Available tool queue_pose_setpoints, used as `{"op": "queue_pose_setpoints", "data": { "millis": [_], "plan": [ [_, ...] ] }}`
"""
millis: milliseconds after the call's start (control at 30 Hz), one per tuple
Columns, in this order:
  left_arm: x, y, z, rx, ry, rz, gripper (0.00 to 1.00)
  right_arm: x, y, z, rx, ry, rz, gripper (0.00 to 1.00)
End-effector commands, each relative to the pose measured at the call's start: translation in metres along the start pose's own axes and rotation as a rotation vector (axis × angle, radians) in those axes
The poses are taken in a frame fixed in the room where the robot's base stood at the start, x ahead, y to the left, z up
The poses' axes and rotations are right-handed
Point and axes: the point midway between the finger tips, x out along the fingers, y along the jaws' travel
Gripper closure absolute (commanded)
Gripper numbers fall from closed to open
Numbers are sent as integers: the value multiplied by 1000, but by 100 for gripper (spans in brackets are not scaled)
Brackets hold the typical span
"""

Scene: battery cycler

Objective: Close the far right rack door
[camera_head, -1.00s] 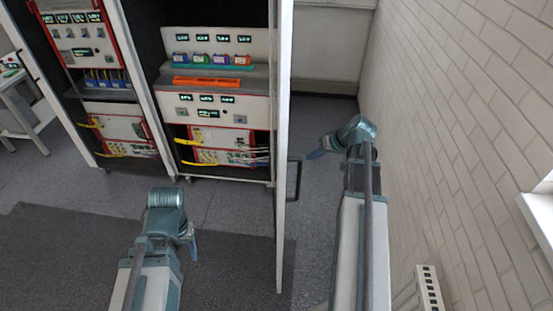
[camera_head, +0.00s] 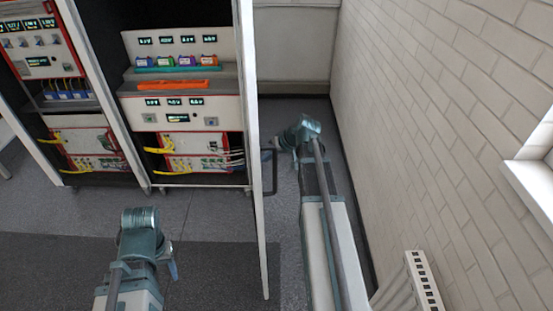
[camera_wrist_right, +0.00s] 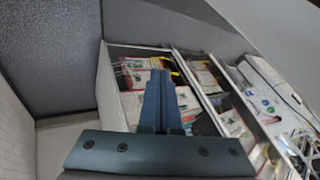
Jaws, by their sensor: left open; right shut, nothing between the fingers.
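The far right rack door (camera_head: 258,215) stands open, seen nearly edge-on as a tall white panel in the head view. Its dark handle (camera_head: 274,172) sticks out on the right face. My right gripper (camera_head: 283,143) is to the right of the door, near and beyond the handle; I cannot tell whether it touches the door. Its shut, empty fingers (camera_wrist_right: 162,103) point toward the racks in the right wrist view. My left gripper (camera_head: 173,270) is open in front of the racks, left of the door.
The right rack (camera_head: 180,112) holds instruments, coloured cells and an orange bar (camera_head: 165,86). Another rack (camera_head: 52,106) stands to its left. A brick wall (camera_head: 430,130) and a white radiator (camera_head: 420,285) bound the right side. Floor (camera_head: 205,225) in front of the racks is clear.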

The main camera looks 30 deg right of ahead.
Motion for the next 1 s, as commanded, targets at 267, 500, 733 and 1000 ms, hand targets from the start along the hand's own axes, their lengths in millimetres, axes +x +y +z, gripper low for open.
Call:
{"op": "queue_pose_setpoints", "data": {
  "millis": [267, 500, 733, 1000],
  "plan": [
    [-1, 0, 0, 0, 0, 0, 43, 8, -18, 0, 0, 0, 1, 100],
    [-1, 0, 0, 0, 0, 0, 43, 9, -19, 0, 1, 1, 1, 100],
    [-1, 0, 0, 0, 0, 0, 43, 11, -23, 0, 4, 2, 3, 100],
    [-1, 0, 0, 0, 0, 0, 43, 36, -71, 1, 60, 33, 32, 100]
  ]
}}
